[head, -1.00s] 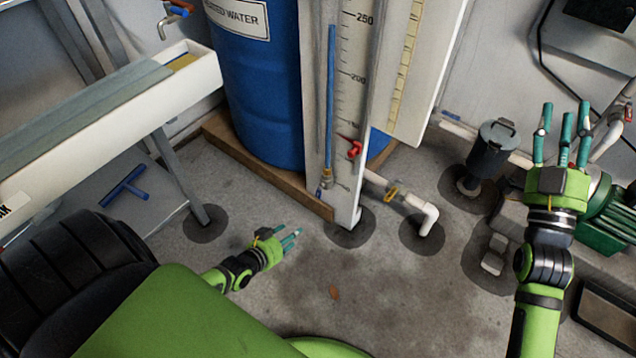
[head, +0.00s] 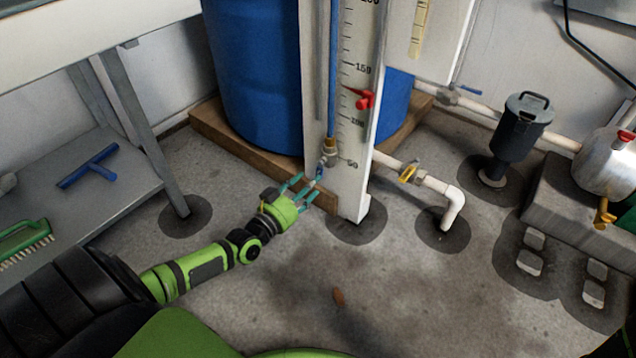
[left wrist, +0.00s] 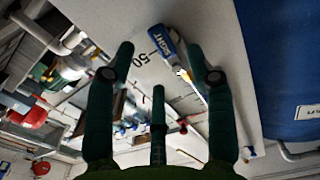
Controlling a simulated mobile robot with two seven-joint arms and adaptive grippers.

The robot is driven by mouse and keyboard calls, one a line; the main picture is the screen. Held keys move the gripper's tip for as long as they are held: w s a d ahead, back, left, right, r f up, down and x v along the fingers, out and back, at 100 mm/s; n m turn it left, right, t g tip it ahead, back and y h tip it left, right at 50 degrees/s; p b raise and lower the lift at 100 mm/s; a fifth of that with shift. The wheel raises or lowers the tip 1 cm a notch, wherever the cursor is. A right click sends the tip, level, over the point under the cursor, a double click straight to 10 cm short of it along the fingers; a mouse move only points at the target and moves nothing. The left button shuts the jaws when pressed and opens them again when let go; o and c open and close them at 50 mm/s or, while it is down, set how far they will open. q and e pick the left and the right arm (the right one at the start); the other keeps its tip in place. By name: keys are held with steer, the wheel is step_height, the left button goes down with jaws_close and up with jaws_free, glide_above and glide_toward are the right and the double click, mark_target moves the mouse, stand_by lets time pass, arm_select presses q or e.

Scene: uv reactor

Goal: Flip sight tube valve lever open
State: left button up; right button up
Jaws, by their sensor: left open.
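The sight tube (head: 332,75) runs down a white scale board (head: 352,135), with a brass fitting (head: 330,147) at its lower end. The small blue valve lever (head: 320,171) sits just below that fitting, partly covered by my fingers. In the left wrist view the blue lever (left wrist: 163,42) reads "SIGHT" and lies ahead, between the two upper fingers and slightly right of centre. My left gripper (head: 304,187) is open and empty, its fingertips close to the lever. It also shows in the left wrist view (left wrist: 160,70). I cannot tell whether a finger touches the lever.
A blue barrel (head: 250,90) stands on a wooden base (head: 240,152) behind the board. A white pipe (head: 453,205) with a yellow-handled valve (head: 408,172) is to the right. A red pointer (head: 364,99) is on the scale. A steel shelf (head: 70,210) stands left.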

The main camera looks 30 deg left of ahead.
mark_target(321, 174)
arm_select(q)
steer(key=w+b, duration=0.1)
steer(key=w, duration=0.1)
steer(key=w+b, duration=0.1)
steer(key=w, duration=0.1)
steer(key=shift+w+d+f, duration=0.1)
steer(key=shift+w+d, duration=0.1)
steer(key=shift+w, duration=0.1)
jaws_close()
steer(key=shift+d+n, duration=0.1)
steer(key=shift+n, duration=0.3)
steer(key=shift+d+n+p, duration=0.15)
steer(key=shift+n+p, duration=0.15)
steer(key=shift+n, duration=0.1)
jaws_free()
